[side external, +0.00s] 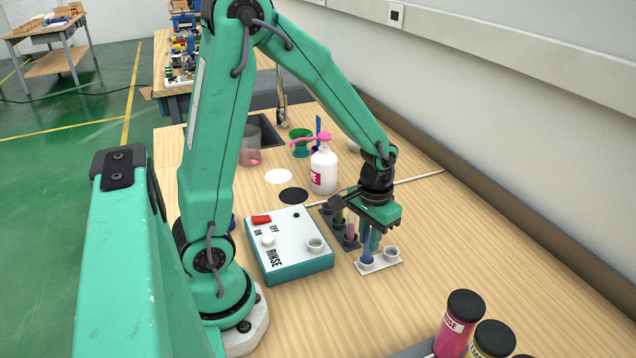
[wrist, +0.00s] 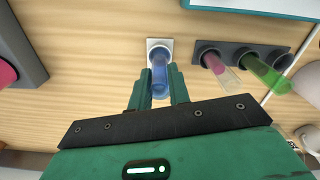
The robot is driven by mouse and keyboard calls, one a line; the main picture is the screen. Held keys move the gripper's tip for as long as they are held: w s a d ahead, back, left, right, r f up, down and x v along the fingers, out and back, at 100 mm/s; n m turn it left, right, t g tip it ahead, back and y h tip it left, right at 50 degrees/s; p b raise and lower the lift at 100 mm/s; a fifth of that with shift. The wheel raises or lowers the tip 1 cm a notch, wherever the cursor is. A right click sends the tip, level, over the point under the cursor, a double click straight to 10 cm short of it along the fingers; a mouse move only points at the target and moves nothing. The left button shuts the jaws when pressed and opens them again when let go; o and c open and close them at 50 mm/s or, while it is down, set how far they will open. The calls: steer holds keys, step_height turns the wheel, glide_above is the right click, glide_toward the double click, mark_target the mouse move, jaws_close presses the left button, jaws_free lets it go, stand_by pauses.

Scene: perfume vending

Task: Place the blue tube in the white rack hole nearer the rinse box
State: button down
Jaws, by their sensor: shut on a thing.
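The blue tube (side external: 366,249) is upright in my gripper (side external: 371,232). In the wrist view the blue tube (wrist: 160,75) shows between the two green fingers of my gripper (wrist: 159,88), which are shut on it. Its lower end is at the hole of the white rack (side external: 380,264) nearer the rinse box (side external: 290,264) and looks to be inside the rim. The other white rack hole (side external: 392,253) looks empty. In the wrist view one end of the white rack (wrist: 152,43) shows; the rest is hidden behind my gripper.
A dark rack (wrist: 240,52) beside the white rack holds a pink tube (wrist: 222,72) and a green tube (wrist: 262,74). A white pump bottle (side external: 324,171) stands behind. Jars with dark lids, one pink (side external: 452,330), stand at the front right. The wood right of the white rack is clear.

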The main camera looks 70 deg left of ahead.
steer(key=shift+f, duration=0.45)
steer(key=shift+f, duration=0.1)
steer(key=c, duration=1.3)
jaws_free()
step_height(320, 180, up, 12)
steer(key=shift+r, duration=0.15)
